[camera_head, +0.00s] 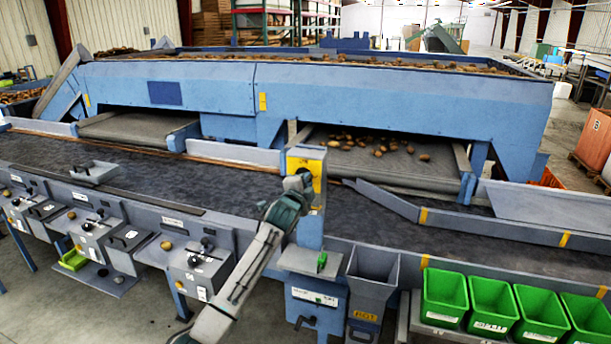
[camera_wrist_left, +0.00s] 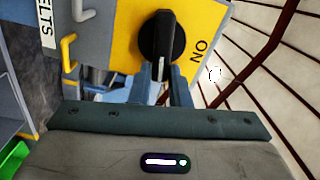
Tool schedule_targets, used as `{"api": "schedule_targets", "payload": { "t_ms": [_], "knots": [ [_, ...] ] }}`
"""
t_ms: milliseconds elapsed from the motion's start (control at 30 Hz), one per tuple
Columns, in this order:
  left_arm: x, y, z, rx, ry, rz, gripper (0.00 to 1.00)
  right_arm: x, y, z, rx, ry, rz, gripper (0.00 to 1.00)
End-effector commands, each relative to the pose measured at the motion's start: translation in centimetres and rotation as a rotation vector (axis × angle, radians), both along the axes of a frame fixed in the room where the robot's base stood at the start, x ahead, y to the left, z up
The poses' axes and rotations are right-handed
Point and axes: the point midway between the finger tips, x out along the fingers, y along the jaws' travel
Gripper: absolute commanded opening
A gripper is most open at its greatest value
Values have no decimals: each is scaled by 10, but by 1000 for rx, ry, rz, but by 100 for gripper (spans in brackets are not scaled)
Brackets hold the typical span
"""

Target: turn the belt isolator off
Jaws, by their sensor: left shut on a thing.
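The belt isolator (camera_head: 308,158) is a grey and yellow box on a blue post beside the conveyor in the head view. In the left wrist view its yellow plate (camera_wrist_left: 200,20) carries a black rotary handle (camera_wrist_left: 160,35) and the word ON. The handle has a white mark at its end nearest my gripper; ON is to its right in the picture. My left gripper (camera_head: 299,184) is at the box's front, and its fingers (camera_wrist_left: 163,78) are shut on the handle's near end. Any OFF label is hidden or out of frame. My right gripper is not in view.
Green bins (camera_head: 443,298) stand at the lower right. Control boxes (camera_head: 198,270) line the front left. The dark belt (camera_head: 225,188) runs behind them. A yellow hook (camera_wrist_left: 68,52) sits beside the plate.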

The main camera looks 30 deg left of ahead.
Motion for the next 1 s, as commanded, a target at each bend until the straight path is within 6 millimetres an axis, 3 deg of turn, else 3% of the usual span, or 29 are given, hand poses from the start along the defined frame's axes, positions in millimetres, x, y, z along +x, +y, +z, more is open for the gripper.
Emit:
{"api": "schedule_targets", "payload": {
  "t_ms": [400,967,1000],
  "knots": [
    [0,-1,-5,184,45,0,0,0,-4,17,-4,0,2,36],
    [0,-1,-7,212,53,0,0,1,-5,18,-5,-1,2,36],
    [0,-1,-7,212,53,0,22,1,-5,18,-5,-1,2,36]
  ]
}}
